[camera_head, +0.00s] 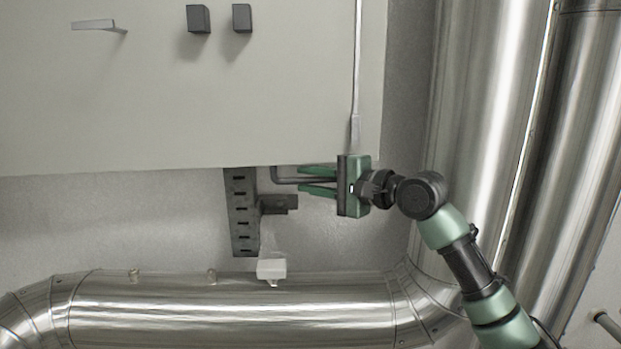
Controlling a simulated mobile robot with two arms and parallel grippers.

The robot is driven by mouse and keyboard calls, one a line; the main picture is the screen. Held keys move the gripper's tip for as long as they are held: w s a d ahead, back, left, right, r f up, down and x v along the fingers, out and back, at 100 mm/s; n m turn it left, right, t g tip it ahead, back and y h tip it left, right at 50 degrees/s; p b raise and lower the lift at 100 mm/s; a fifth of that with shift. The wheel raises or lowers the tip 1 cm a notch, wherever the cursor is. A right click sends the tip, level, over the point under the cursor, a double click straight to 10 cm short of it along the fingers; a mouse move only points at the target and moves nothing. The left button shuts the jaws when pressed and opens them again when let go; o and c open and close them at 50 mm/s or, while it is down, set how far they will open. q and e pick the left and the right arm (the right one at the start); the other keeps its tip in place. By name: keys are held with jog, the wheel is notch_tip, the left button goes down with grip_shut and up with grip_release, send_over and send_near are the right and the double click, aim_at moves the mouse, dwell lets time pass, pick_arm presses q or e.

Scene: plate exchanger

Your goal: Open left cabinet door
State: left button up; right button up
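The large pale grey cabinet (180,110) fills the upper left of the head view. A light flat handle (95,24) sticks out at its upper left, and two dark square knobs (198,19) (241,18) sit right of it. I cannot make out a door seam. My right gripper (301,180) is just below the cabinet's lower edge, pointing left, well away from the handle. Its green fingers are apart. A thin dark bent rod (274,175) runs between or behind them; I cannot tell whether they touch it. My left gripper is not in view.
A dark slotted bracket (240,225) hangs on the wall left of the gripper. A shiny horizontal pipe (220,312) runs along the bottom, and big vertical pipes (480,110) stand at right. A thin pale rod (357,70) runs down the cabinet's right side.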

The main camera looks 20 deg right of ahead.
grip_shut()
dwell(1.4)
